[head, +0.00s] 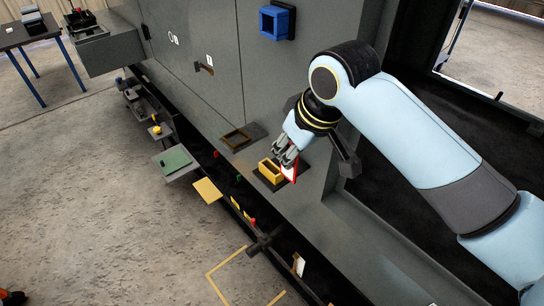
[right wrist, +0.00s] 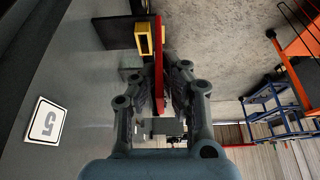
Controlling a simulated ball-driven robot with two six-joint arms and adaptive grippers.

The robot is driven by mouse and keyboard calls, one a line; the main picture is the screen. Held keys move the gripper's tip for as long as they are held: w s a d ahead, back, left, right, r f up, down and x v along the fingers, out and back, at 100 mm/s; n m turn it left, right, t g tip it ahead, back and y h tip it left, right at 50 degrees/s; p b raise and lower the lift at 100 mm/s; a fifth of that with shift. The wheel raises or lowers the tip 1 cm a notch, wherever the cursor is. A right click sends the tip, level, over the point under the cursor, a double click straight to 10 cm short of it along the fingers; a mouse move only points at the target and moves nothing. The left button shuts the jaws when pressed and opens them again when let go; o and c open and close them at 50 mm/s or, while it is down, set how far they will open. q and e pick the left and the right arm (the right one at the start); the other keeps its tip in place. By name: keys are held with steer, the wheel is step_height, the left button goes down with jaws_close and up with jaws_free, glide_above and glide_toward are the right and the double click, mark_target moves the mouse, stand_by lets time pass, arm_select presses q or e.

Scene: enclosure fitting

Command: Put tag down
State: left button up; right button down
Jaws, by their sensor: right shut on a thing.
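My right gripper (head: 288,155) is shut on a red-and-white tag (head: 291,170) near the front face of the grey enclosure. In the right wrist view the red tag (right wrist: 159,55) stands edge-on between the fingers of the right gripper (right wrist: 161,85). A yellow open-topped box (head: 270,171) sits just left of the tag in the head view, and it also shows beside the tag in the right wrist view (right wrist: 144,38). I cannot tell whether the tag touches the box. My left gripper is not in view.
A green plate (head: 175,162) and a yellow plate (head: 207,190) jut from the lower edge. A blue square holder (head: 277,21) is on the upper panel.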

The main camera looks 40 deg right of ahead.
steer(key=shift+w+d+f+b, duration=0.1)
steer(key=shift+w+d+f, duration=0.35)
steer(key=shift+w+f, duration=1.25)
steer(key=shift+w+d+f+b, duration=0.15)
steer(key=shift+w+d+f, duration=0.35)
steer(key=shift+w+f, duration=1.2)
steer(key=shift+w+d+f+b, duration=0.1)
steer(key=shift+w+d+f, duration=0.35)
steer(key=shift+w+f, duration=1.25)
steer(key=shift+s+f, duration=0.1)
steer(key=shift+f, duration=0.05)
steer(key=c, duration=1.5)
jaws_free()
steer(key=shift+o, duration=0.2)
